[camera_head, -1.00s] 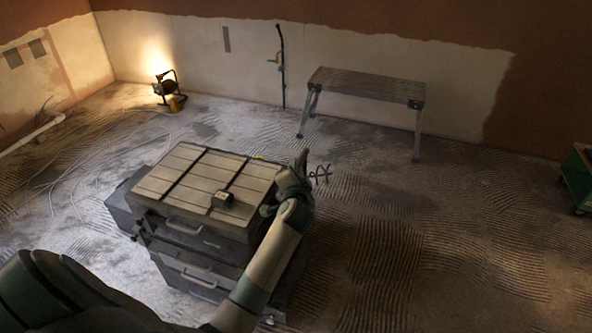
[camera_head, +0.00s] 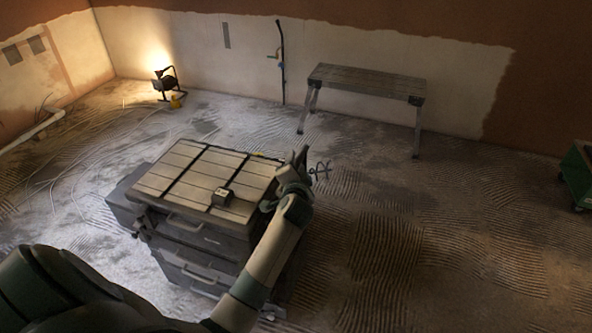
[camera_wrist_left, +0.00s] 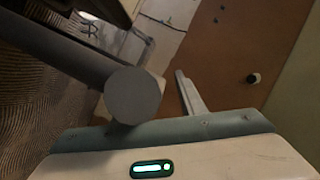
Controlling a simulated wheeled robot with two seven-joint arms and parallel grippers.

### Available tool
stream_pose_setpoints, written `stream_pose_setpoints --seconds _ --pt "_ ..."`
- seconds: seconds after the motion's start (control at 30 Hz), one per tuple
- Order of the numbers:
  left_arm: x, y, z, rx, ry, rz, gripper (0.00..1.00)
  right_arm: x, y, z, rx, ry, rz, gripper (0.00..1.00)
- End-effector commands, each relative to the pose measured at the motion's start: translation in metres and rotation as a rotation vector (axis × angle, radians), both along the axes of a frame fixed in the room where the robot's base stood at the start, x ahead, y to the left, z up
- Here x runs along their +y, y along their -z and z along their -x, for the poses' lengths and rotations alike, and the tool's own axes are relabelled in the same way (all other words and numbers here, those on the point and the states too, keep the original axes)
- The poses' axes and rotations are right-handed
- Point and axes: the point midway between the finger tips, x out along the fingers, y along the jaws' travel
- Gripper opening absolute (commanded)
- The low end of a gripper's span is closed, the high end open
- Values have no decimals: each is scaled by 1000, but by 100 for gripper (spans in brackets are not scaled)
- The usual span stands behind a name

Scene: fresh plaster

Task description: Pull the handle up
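A stack of dark grey tool cases (camera_head: 240,243) stands on the floor, with a slatted, strapped top. Two grey handles show on its front: an upper handle (camera_head: 186,224) and a lower handle (camera_head: 199,274). I cannot tell which handle the task means. My left gripper (camera_head: 302,158) is at the stack's right rear edge, pointing up and away, partly hidden by its own wrist. Whether its fingers touch anything is unclear. In the left wrist view a thick grey round bar (camera_wrist_left: 75,58) ends close to the camera; I cannot tell what it belongs to. My right gripper is out of view.
A metal work platform (camera_head: 367,82) stands by the back wall. A lit work lamp (camera_head: 163,84) and loose cables (camera_head: 75,150) are at the left. A green cart (camera_head: 578,175) is at the right. The floor right of the stack is mostly clear.

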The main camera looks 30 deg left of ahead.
Motion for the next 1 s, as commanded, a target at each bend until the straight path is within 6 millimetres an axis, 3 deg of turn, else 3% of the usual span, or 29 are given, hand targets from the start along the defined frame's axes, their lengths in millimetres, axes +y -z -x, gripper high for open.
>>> stream_pose_setpoints --seconds 0.37,1.0 --pt "-16 -4 24 1 1 2 37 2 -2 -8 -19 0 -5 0" --pt "-79 -30 124 -1 0 3 37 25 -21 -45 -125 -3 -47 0"
